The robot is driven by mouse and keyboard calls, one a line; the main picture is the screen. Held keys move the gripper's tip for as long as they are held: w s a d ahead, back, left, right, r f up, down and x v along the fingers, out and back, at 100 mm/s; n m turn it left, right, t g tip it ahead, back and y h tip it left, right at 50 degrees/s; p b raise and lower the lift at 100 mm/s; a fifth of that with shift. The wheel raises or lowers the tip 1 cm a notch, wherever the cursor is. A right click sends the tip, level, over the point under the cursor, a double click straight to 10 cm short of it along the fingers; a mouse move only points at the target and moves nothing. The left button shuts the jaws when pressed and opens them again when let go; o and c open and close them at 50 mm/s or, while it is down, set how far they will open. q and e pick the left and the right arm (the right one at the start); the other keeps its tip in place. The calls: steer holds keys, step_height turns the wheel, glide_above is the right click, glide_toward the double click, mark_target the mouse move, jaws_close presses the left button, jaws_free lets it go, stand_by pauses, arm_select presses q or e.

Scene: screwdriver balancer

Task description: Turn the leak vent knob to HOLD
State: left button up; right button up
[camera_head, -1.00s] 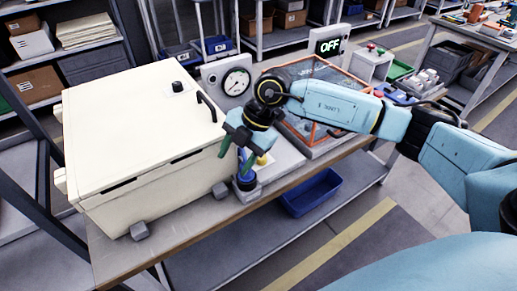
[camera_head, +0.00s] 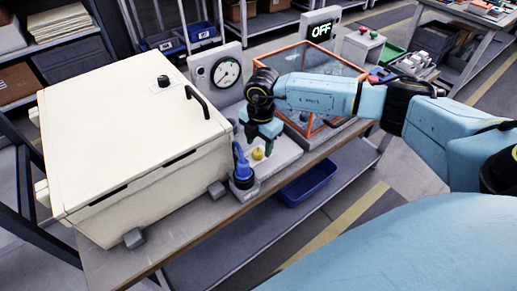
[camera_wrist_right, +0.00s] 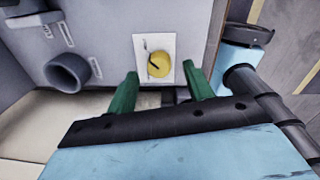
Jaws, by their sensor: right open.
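The leak vent knob (camera_head: 258,153) is a small yellow round knob on the grey unit beside the cream box. In the right wrist view the yellow knob (camera_wrist_right: 158,66) sits on a white plate (camera_wrist_right: 141,42) and bears a dark pointer mark; its lettering is too small to read. My right gripper (camera_head: 266,142) hangs just above and beside the knob, pointing down. In the wrist view its two green fingers (camera_wrist_right: 162,80) stand apart with nothing between them, and the knob shows just beyond the gap. I cannot tell any contact. My left gripper is not in view.
A cream lidded box (camera_head: 125,140) fills the left of the bench. A blue-topped fitting (camera_head: 242,168) stands close left of the knob. An orange-framed clear case (camera_head: 318,128) stands at right.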

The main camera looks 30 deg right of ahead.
mark_target(258, 154)
step_height(258, 154, down, 2)
steer(key=shift+f, duration=0.15)
steer(key=shift+w+f, duration=0.1)
steer(key=shift+f, duration=0.2)
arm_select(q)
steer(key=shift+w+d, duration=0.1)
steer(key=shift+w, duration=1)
arm_select(e)
steer(key=shift+c, duration=0.3)
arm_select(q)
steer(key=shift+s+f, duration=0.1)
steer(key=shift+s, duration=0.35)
arm_select(e)
steer(key=c, duration=0.9)
